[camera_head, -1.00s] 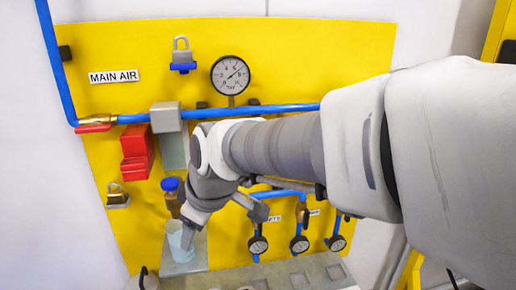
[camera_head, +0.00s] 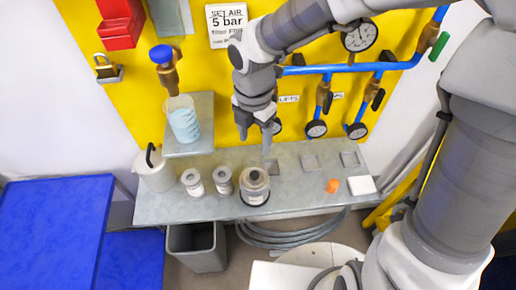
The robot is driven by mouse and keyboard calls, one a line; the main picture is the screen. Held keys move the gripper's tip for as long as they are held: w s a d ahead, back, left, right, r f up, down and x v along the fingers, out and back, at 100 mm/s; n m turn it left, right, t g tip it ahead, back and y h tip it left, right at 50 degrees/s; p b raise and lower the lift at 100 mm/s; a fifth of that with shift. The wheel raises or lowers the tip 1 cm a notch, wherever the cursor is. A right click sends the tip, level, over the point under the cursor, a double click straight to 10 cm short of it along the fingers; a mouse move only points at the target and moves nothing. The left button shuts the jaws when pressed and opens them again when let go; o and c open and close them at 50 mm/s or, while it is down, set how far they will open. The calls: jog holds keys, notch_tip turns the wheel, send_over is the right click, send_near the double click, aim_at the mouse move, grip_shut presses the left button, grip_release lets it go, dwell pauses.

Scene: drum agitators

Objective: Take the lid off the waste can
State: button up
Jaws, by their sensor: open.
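A pale can (camera_head: 156,172) with a black handle on top stands at the left end of the grey shelf; it looks like the waste can. Its lid cannot be clearly told apart from its body at this size. My gripper (camera_head: 256,137) is open and empty, pointing down in front of the yellow panel. It is to the right of the can and higher in the picture, clear of it. Nothing is between its fingers.
A beaker of pale blue liquid (camera_head: 183,122) stands on a small ledge. Two small jars (camera_head: 222,181) and a larger dark-based jar (camera_head: 254,186) stand between the can and the shelf's middle. An open grey bin (camera_head: 198,246) is below. A blue surface (camera_head: 50,235) is at left.

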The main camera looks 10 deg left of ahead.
aim_at(254, 174)
notch_tip(254, 174, down, 14)
jog(key=shift+s+f+b, duration=0.1)
jog(key=shift+b, duration=0.65)
jog(key=shift+a, duration=0.1)
grip_shut()
